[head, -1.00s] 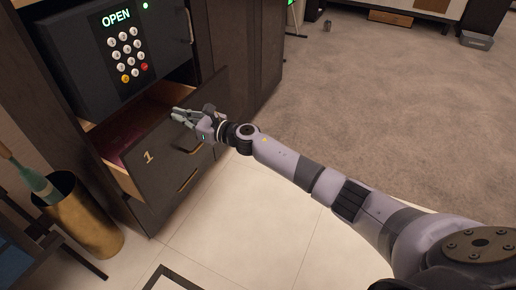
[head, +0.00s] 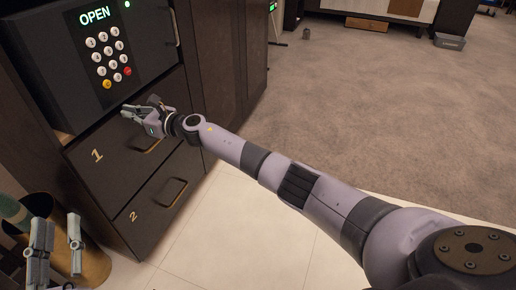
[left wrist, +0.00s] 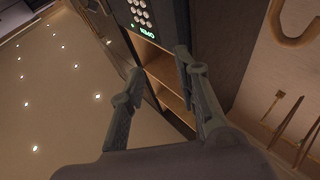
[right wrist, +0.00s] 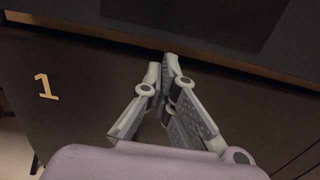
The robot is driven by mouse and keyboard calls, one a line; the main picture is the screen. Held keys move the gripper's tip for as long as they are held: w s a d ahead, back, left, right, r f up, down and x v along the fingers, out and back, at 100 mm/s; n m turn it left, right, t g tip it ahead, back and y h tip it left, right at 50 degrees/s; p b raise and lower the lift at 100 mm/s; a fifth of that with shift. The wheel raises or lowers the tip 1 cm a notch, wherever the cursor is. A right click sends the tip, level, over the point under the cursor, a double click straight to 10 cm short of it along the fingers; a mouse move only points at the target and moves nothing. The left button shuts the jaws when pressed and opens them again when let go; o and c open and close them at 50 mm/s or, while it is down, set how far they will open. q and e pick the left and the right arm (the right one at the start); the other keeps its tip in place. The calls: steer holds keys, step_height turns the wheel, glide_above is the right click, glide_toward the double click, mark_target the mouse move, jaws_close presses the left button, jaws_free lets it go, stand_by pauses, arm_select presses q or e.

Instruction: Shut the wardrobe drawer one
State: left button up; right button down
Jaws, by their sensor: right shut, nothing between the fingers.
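Drawer one (head: 115,163), a dark front with a gold "1" and a brass handle, sits under the safe and looks closed or nearly closed in the head view. A thin lighter strip shows along its top edge in the right wrist view (right wrist: 75,100), so I cannot tell whether it is fully flush. My right gripper (head: 138,112) is shut and empty, its tips at the upper part of the drawer front. My left gripper (head: 57,247) is open and empty in front of the gold bin; its spread fingers show in the left wrist view (left wrist: 159,76).
The black safe (head: 60,75) reading OPEN stands above drawer one. Drawer two (head: 150,205) below looks shut. A gold bin (head: 92,262) holding a bottle stands at the lower left. The tiled floor (head: 215,235) in front of the drawers is clear.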

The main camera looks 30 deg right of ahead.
arm_select(q)
steer(key=shift+s+r, duration=0.25)
steer(key=shift+r, duration=0.3)
arm_select(e)
steer(key=shift+w+r, duration=0.15)
steer(key=shift+r, duration=0.2)
